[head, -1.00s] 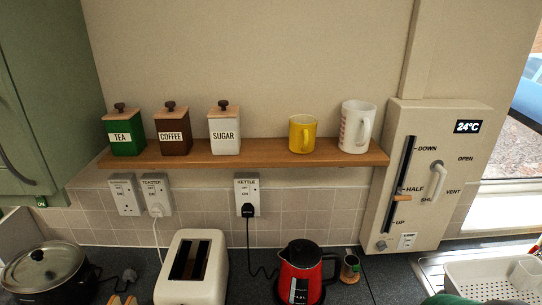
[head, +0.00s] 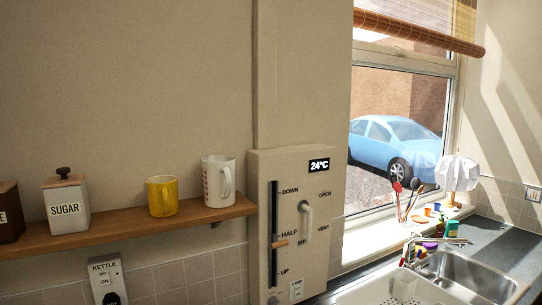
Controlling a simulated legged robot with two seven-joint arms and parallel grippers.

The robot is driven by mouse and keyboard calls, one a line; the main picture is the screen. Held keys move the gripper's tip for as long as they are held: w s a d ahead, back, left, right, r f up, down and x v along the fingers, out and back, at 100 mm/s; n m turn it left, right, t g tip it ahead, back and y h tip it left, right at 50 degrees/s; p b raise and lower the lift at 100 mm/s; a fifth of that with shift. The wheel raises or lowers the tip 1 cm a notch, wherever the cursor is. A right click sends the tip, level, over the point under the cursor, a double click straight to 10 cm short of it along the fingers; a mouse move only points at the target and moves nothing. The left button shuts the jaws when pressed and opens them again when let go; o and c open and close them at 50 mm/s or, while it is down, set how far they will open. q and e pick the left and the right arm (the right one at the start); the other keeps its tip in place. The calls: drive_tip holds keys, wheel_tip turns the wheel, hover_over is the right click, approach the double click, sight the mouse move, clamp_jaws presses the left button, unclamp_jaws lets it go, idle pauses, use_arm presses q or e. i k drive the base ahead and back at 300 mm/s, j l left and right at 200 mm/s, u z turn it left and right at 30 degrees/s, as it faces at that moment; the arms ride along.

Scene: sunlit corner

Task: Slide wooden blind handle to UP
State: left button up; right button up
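The wooden blind handle (head: 279,244) sticks out of a dark vertical slot on the beige control panel (head: 258,190). It sits just below the HALF mark, with DOWN marked above and UP marked below. The bamboo blind (head: 420,28) covers only the top of the window. Neither of my grippers shows in the head view.
A white curved handle (head: 306,220) is on the same panel, beside OPEN and VENT labels. A wooden shelf (head: 130,229) with a yellow mug (head: 162,196) and a white mug (head: 218,181) is left of it. A sink (head: 470,275) is at lower right.

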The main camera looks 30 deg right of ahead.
sight(276, 243)
drive_tip(key=l+z, duration=0.1)
drive_tip(key=z, duration=0.85)
drive_tip(key=i+j, duration=0.05)
